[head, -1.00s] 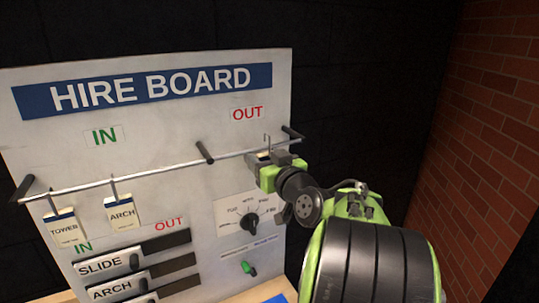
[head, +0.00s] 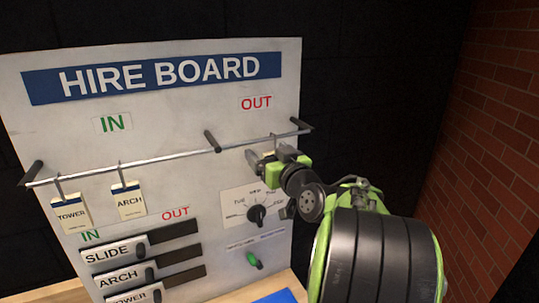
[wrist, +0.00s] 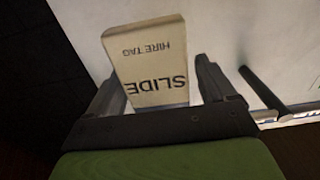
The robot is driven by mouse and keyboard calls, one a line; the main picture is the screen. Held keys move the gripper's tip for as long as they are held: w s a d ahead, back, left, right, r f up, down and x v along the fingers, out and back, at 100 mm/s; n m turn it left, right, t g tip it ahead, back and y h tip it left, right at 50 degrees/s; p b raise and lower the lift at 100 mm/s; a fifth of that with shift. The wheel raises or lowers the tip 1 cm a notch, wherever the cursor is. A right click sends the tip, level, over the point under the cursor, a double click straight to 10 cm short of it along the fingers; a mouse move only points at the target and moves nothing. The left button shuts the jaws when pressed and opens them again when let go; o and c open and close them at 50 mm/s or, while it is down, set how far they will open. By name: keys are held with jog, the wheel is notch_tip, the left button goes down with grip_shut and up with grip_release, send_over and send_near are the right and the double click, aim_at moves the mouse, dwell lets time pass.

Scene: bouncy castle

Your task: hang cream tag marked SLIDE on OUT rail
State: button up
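The cream SLIDE tag (wrist: 152,65) shows upside down between the fingertips of my gripper (wrist: 160,68) in the wrist view. A narrow gap shows at its right edge; the left finger is close to or touching its edge. My gripper looks open around the tag. In the head view my gripper (head: 265,155) is just below the OUT rail (head: 245,145), right of the middle post. The tag's thin hook (head: 274,140) crosses the rail and appears to sit over it. The tag's body is mostly hidden by my gripper there.
The TOWER tag (head: 71,214) and ARCH tag (head: 129,200) hang on the IN side at left. Dark posts (head: 213,141) hold the rail. Sliders (head: 115,251) and a dial (head: 257,214) are below. A brick wall (head: 490,170) stands at right.

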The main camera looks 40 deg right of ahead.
jog(key=b+v, duration=0.5)
jog(key=v, duration=1.1)
jog(key=shift+w, duration=0.15)
